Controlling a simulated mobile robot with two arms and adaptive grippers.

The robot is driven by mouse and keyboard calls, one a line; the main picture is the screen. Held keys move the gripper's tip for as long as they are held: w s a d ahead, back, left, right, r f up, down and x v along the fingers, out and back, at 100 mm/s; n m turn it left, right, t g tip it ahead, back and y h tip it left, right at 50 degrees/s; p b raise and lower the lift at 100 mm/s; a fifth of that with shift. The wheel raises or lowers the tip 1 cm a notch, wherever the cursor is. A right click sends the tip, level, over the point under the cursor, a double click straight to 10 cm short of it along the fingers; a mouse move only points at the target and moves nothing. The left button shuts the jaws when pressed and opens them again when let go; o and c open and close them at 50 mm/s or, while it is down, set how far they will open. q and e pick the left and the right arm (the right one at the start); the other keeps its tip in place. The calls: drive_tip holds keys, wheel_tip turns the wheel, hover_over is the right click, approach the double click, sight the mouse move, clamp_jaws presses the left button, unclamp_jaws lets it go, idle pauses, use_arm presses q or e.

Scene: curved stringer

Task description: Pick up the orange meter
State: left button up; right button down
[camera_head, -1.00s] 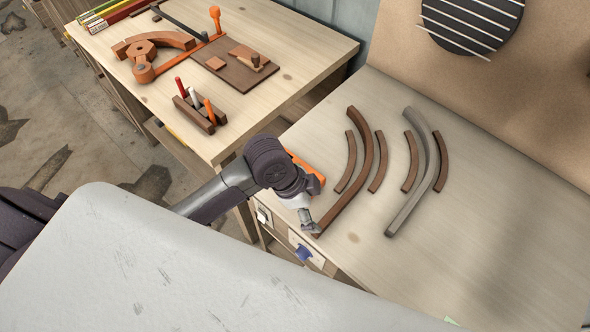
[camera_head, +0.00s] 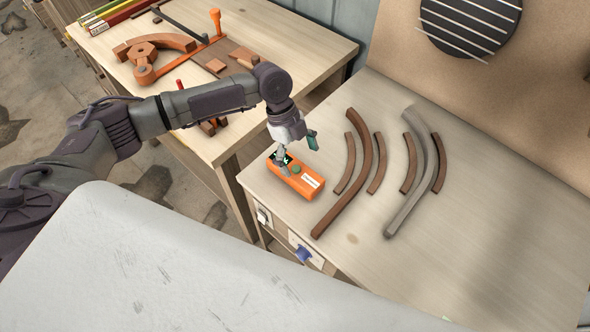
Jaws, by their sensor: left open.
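The orange meter (camera_head: 304,184) lies on the near left corner of the right-hand workbench. It has a white label and a dark part at its far left end. My left gripper (camera_head: 297,157) is above the meter's far left end, with its fingers apart. One finger overlaps the meter in the picture; I cannot tell whether it touches. My right gripper is not in view.
Curved brown strips (camera_head: 352,190) and a grey curved piece (camera_head: 410,200) lie right of the meter. The left bench (camera_head: 310,50) holds an orange-handled jig (camera_head: 180,60) and wooden parts. The right bench's right side is clear.

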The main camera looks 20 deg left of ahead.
sight(304, 175)
use_arm(q)
drive_tip(key=shift+x, duration=0.8)
drive_tip(key=x, duration=0.1)
drive_tip(key=p+x, duration=0.1)
drive_tip(key=x, duration=0.1)
drive_tip(key=p+x, duration=0.1)
drive_tip(key=x, duration=0.1)
drive_tip(key=shift+s+a, duration=0.25)
drive_tip(key=shift+f, duration=0.2)
drive_tip(key=c, duration=1.2)
